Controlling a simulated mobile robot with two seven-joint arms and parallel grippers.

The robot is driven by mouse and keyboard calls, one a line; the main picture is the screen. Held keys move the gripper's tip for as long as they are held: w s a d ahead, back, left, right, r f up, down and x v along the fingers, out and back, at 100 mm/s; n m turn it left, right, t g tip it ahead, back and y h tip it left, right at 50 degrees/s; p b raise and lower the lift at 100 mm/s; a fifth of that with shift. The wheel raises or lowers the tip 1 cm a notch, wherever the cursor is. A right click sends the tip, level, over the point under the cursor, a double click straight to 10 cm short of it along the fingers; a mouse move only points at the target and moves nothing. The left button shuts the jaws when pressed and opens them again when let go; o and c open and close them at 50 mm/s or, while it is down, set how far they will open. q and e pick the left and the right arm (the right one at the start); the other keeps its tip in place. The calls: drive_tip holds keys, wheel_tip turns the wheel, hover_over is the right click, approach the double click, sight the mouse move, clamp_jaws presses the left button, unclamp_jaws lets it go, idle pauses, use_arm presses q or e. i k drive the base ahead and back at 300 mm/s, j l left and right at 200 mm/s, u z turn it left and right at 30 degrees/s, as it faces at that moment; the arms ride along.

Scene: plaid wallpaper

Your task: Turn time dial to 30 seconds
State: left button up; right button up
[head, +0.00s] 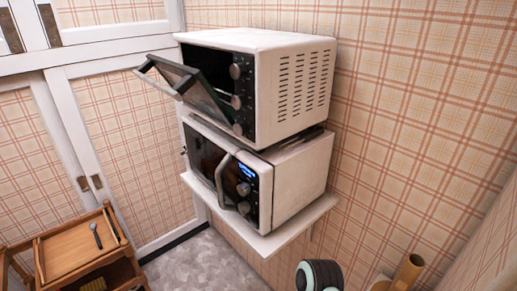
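A white microwave (298,177) sits on a wall shelf in the middle of the head view. Its dark front door (207,160) is shut, with a curved vertical handle (222,182). Its black control panel has a small lit blue display (247,172), too small to read. Below the display are an upper dial (243,189) and a lower dial (244,207). Which of them is the time dial, and where they point, I cannot tell. Neither of my grippers shows in this view.
A white toaster oven (290,90) stands on the microwave; its glass door (190,82) hangs partly open to the left, and it has three knobs. The white shelf (262,242) juts from the wall. A wooden cart (72,250) stands lower left; grey floor (203,265) lies between.

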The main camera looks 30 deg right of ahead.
sight(244, 207)
drive_tip(key=i+j+z, duration=0.1)
drive_tip(key=j+z, duration=0.15)
drive_tip(key=z, duration=0.15)
drive_tip(key=i+j+z, duration=0.1)
drive_tip(key=j+z, duration=0.5)
drive_tip(key=z, duration=0.2)
drive_tip(key=j+z, duration=0.4)
drive_tip(key=l, duration=0.1)
